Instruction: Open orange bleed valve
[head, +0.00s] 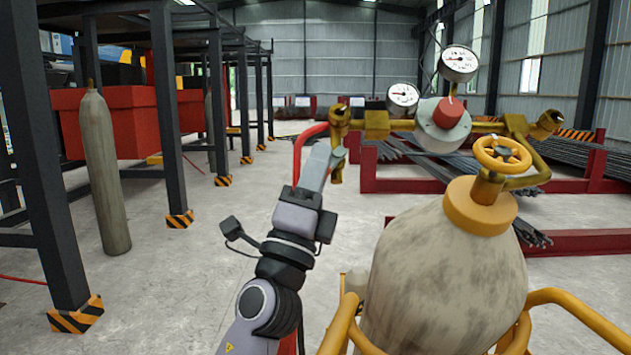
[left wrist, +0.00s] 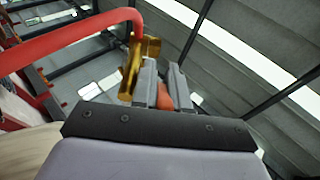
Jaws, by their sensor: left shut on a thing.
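My left gripper (head: 338,155) reaches up to the brass fitting (head: 339,120) at the left end of the regulator's pipe. In the left wrist view its two grey fingers (left wrist: 164,72) are close together, with the orange bleed valve (left wrist: 166,97) between them. Only a small part of the valve shows; the fingers hide the rest, so I cannot tell its angle. The brass fitting (left wrist: 140,65) is right beside the fingers, with the red hose joined to it. In the head view the fingers hide the valve. My right gripper is in neither view.
The gas cylinder (head: 445,275) stands at right in a yellow frame (head: 575,300), topped by a yellow handwheel (head: 503,155). The regulator (head: 443,122) carries two gauges. The red hose (head: 305,140) passes behind my left arm.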

